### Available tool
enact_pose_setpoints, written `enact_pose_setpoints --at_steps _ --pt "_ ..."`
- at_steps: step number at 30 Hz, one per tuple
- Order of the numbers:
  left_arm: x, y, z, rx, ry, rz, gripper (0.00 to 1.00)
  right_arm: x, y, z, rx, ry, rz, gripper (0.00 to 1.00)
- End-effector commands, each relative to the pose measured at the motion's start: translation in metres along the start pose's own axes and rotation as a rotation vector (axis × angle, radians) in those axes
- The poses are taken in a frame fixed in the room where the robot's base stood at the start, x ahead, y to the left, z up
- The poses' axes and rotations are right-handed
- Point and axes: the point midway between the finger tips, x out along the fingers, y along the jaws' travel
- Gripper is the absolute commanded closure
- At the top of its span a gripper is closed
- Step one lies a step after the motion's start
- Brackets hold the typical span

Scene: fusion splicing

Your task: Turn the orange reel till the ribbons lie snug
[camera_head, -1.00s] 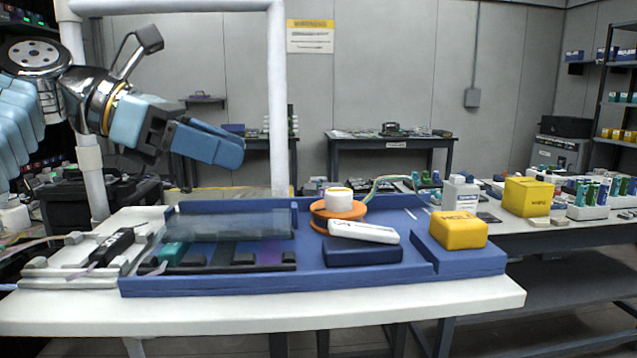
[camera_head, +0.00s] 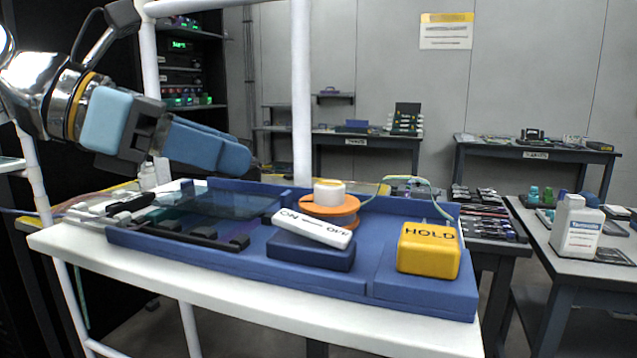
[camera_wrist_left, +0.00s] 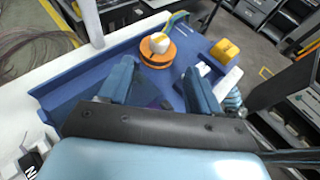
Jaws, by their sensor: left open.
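The orange reel (camera_head: 329,209) with a white hub (camera_head: 328,193) on top stands in the blue tray (camera_head: 230,258), behind the white ON-OFF rocker (camera_head: 311,229). The reel also shows in the left wrist view (camera_wrist_left: 157,60), beyond my fingertips. My left gripper (camera_head: 245,160) hangs above the left part of the tray, to the left of the reel and apart from it. In the left wrist view its two fingers (camera_wrist_left: 158,82) are spread, with nothing between them. Thin ribbons (camera_head: 410,183) run from behind the reel to the right. My right gripper is not in view.
A yellow HOLD block (camera_head: 428,250) sits at the tray's right end. A clear cover (camera_head: 230,200) and dark slots lie on the left. A white bottle (camera_head: 577,230) stands on a side table. A white frame post (camera_head: 301,90) rises behind the tray.

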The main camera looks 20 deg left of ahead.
Motion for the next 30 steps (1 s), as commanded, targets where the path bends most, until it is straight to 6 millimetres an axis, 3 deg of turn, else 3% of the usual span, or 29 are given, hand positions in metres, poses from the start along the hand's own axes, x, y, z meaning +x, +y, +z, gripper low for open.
enact_pose_setpoints --at_steps 9,15,21,28,30 --pt "0.074 -0.001 -0.002 0.001 0.003 -0.004 0.37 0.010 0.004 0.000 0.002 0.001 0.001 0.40" --pt "0.106 -0.001 -0.001 0.001 0.002 -0.003 0.37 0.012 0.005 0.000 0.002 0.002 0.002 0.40" --pt "0.118 0.000 -0.001 0.001 0.002 -0.001 0.37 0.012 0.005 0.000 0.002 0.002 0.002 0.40" --pt "0.119 0.000 -0.001 0.001 0.001 -0.001 0.37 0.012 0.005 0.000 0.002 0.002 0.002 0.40" --pt "0.118 0.000 -0.001 0.001 0.001 -0.001 0.46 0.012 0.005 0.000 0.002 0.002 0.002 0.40"
